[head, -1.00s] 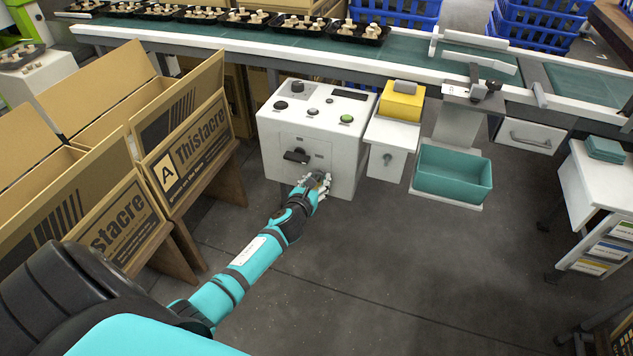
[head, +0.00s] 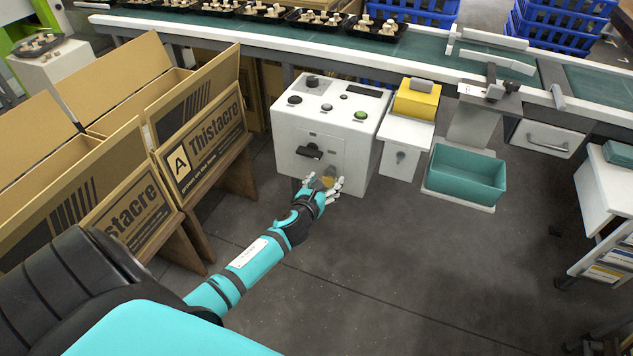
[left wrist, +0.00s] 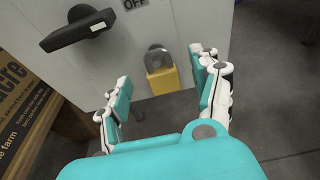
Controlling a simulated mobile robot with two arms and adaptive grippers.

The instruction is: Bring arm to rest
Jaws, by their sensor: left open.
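My left arm reaches forward to the white control box (head: 285,130). My left gripper (head: 325,186) is open and empty in front of the box's lower front face. In the left wrist view, its fingers (left wrist: 161,70) stand apart on either side of a yellow padlock (left wrist: 163,80) with a grey shackle. The padlock hangs on the box's front, beyond the fingers, with nothing gripping it. A black switch handle (left wrist: 78,30) sits up and to the left of it, beside an "OFF" label. My right gripper is not in view.
Open cardboard boxes (head: 205,125) on wooden stands are close on the left. A conveyor (head: 425,48) with trays of mushrooms runs behind. A teal bin (head: 467,175) and a white drawer cabinet (head: 600,200) stand to the right. The grey floor in front is clear.

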